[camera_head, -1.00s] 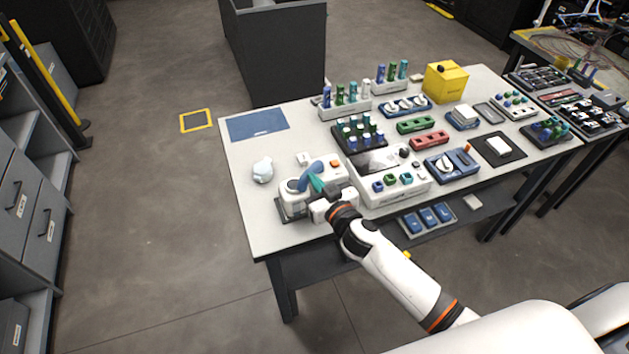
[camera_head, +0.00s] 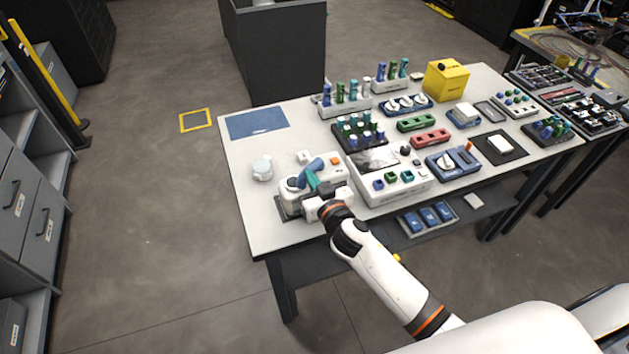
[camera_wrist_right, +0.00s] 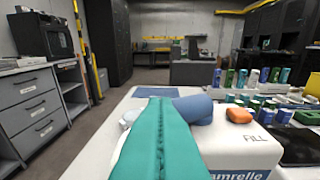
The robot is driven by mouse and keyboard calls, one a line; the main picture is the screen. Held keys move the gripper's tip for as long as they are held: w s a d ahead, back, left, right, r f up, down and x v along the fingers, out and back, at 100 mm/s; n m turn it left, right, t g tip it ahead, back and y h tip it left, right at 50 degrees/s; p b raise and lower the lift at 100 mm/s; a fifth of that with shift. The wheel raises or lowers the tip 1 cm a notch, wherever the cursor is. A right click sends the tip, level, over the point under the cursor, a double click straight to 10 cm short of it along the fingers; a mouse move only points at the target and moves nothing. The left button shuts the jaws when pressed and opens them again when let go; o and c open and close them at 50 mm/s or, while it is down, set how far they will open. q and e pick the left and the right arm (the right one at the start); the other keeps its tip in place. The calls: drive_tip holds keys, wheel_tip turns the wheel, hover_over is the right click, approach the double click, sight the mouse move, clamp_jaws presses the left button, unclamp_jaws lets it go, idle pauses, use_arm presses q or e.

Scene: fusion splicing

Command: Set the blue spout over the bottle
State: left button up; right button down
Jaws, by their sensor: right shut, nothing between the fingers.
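The blue spout (camera_head: 313,166) sits on top of the white filling device (camera_head: 292,204) at the table's near left corner. The spout also shows in the right wrist view (camera_wrist_right: 196,108), partly hidden behind my teal fingers. The small pale bottle (camera_head: 262,169) stands on the table left of the device, apart from the spout in the head view. In the right wrist view only a bit of the bottle (camera_wrist_right: 129,119) shows, left of the fingers. My right gripper (camera_head: 312,181) is shut and empty, its fingertips close beside the spout; I cannot tell whether they touch. My left gripper is out of view.
An orange button (camera_wrist_right: 239,115) is on the device, right of the spout. A white machine (camera_head: 392,188) with coloured knobs stands right of the device, and racks of coloured vials (camera_head: 358,130) stand behind. A blue mat (camera_head: 257,124) lies at the back left.

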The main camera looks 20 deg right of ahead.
sight(298, 181)
drive_tip(key=a+m+h+b, duration=0.1)
drive_tip(key=b, duration=0.1)
drive_tip(key=w+h+b, duration=0.1)
drive_tip(key=shift+w+a+f+m+h+b, duration=0.1)
drive_tip(key=shift+w+a+m+h+b, duration=0.05)
drive_tip(key=shift+a+m+h+b, duration=0.2)
drive_tip(key=shift+w+a+b, duration=0.45)
drive_tip(key=shift+w, duration=0.2)
idle(0.4)
